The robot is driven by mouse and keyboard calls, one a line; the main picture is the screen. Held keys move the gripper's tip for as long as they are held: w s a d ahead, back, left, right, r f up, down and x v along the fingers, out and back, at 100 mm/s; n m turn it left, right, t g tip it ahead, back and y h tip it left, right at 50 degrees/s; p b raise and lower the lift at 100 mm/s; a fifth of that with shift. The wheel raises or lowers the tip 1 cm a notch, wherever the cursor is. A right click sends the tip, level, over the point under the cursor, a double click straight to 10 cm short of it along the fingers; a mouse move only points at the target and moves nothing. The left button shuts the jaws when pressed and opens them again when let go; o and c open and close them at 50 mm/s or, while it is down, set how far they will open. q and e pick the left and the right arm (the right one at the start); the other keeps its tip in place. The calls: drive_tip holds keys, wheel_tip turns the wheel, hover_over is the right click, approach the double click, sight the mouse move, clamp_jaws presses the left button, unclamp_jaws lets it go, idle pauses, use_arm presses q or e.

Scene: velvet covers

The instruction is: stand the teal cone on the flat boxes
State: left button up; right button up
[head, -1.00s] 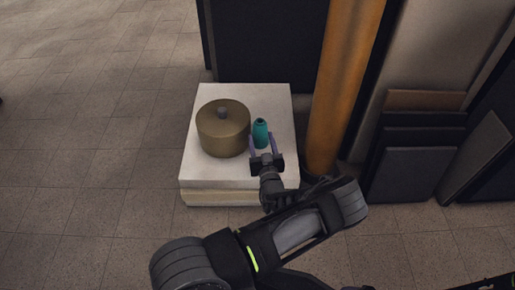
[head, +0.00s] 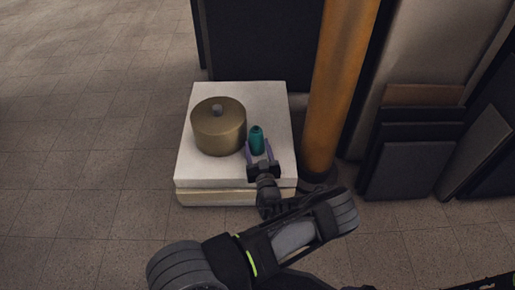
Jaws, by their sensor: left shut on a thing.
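The teal cone (head: 257,138) is upright over the right part of the flat boxes (head: 202,172), a low pale stack on the floor. My left gripper (head: 260,153) is shut on the cone, with a finger on each side of it. The cone's lower part is partly hidden by the gripper, and I cannot tell whether its base touches the top box. My right gripper is not in view.
A round brass-coloured lidded pot (head: 218,128) stands on the boxes just left of the cone. An orange-brown column (head: 340,85) rises close to the boxes' right side. Dark panels (head: 410,155) lean at the right. The floor at left is clear.

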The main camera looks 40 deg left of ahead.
use_arm(q)
drive_tip(key=o, duration=1.4)
drive_tip(key=shift+f, duration=0.15)
drive_tip(key=shift+s+d+r, duration=0.15)
drive_tip(key=shift+d+r, duration=0.05)
drive_tip(key=p+v, duration=0.4)
drive_tip(key=v, duration=0.7)
drive_tip(key=shift+s+d+f, duration=0.1)
drive_tip(key=shift+s+d, duration=0.1)
